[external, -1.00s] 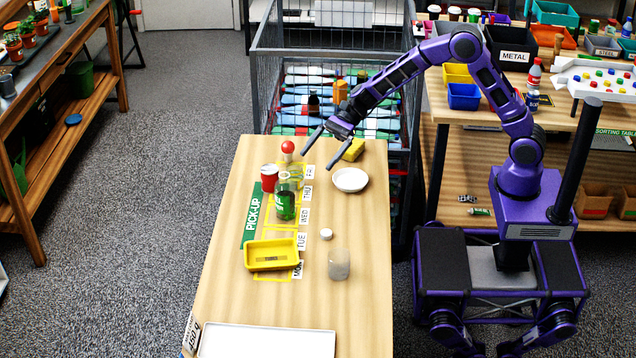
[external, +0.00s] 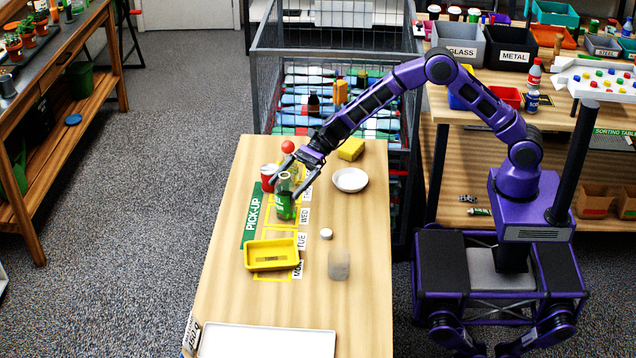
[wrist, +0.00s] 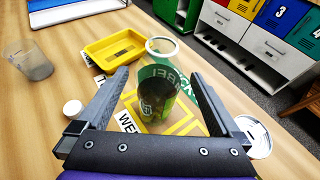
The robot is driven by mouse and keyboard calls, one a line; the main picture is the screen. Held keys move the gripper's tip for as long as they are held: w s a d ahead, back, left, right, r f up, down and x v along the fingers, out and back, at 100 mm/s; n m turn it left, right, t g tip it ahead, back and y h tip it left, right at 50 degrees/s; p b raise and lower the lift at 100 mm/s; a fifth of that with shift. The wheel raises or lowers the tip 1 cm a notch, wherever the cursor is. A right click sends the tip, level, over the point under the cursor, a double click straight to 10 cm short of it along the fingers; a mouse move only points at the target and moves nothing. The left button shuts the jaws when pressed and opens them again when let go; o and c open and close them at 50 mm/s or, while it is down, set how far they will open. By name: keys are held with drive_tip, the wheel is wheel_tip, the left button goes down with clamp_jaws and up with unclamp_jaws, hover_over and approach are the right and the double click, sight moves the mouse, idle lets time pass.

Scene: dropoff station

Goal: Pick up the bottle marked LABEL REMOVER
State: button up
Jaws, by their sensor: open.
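A green see-through bottle (external: 286,207) with pale lettering stands upright on the table. In the wrist view the bottle (wrist: 157,100) shows dark green, with only part of its lettering readable and a pale round rim (wrist: 163,47) above. My gripper (external: 285,188) is open and low over the table at this bottle. In the wrist view the open fingers (wrist: 160,76) lie on either side of it, with gaps on both sides; no contact shows. The full name LABEL REMOVER cannot be read.
A yellow tray (external: 271,255), a white cap (external: 326,234), a clear cup (external: 339,264), a white bowl (external: 350,180) and a yellow sponge (external: 351,149) are also on the table (external: 235,300).

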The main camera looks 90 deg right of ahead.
sight(279, 196)
drive_tip(key=x, duration=0.5)
drive_tip(key=shift+s+f, duration=0.15)
clamp_jaws()
